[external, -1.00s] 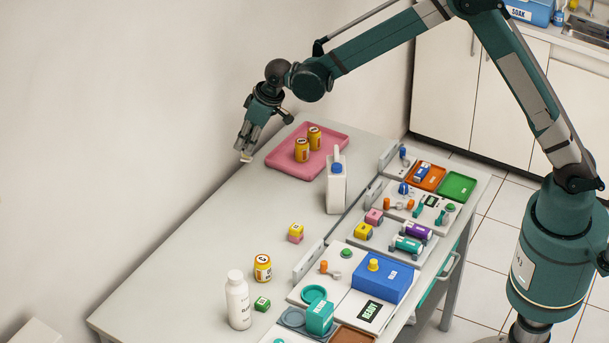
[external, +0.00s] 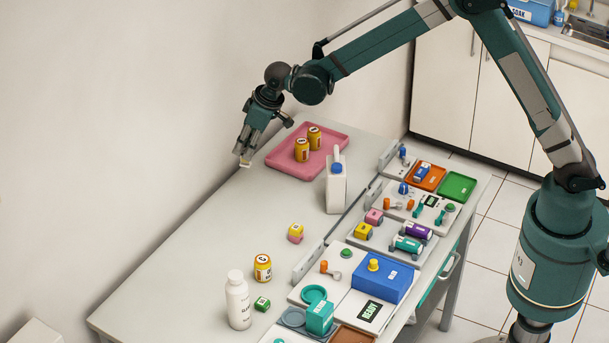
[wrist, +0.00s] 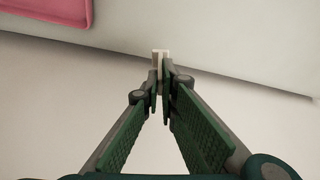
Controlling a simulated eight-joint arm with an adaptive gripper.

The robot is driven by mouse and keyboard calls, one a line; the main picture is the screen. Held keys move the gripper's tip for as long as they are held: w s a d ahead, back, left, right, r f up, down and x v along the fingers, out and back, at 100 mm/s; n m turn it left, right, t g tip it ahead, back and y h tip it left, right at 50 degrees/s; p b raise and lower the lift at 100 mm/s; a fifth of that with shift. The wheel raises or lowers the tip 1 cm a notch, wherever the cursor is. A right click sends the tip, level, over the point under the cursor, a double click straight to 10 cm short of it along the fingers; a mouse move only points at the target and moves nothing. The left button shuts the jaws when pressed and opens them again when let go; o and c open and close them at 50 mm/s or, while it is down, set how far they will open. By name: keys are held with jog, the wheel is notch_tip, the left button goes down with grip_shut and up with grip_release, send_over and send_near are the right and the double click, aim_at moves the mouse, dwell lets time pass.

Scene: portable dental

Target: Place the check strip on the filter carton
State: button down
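My gripper (external: 245,155) is at the far left of the table, beside the pink tray and near the wall. Its fingers are nearly together on a small pale beige piece, probably the check strip (wrist: 160,55), which sticks out past the fingertips in the wrist view. The piece also shows as a pale tip in the external view (external: 245,163). I cannot tell which object is the filter carton.
The pink tray (external: 337,152) holds two yellow cans. A white jug (external: 336,190) stands near it. A white bottle (external: 238,303) and a yellow can (external: 263,268) stand at the front. Trays with several small items line the right side. The table's left middle is clear.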

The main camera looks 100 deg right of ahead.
jog(key=w+a+r+n+y+p, duration=0.1)
jog(key=w+a+r+n+p, duration=0.15)
jog(key=a, duration=1.45)
notch_tip(320, 180, up, 7)
jog(key=n+y+p, duration=0.3)
jog(key=n+p, duration=0.1)
jog(key=n, duration=0.4)
send_over(320, 306)
jog(key=shift+r, duration=0.1)
jog(key=shift+f, duration=2.95)
jog(key=shift+f, duration=2.05)
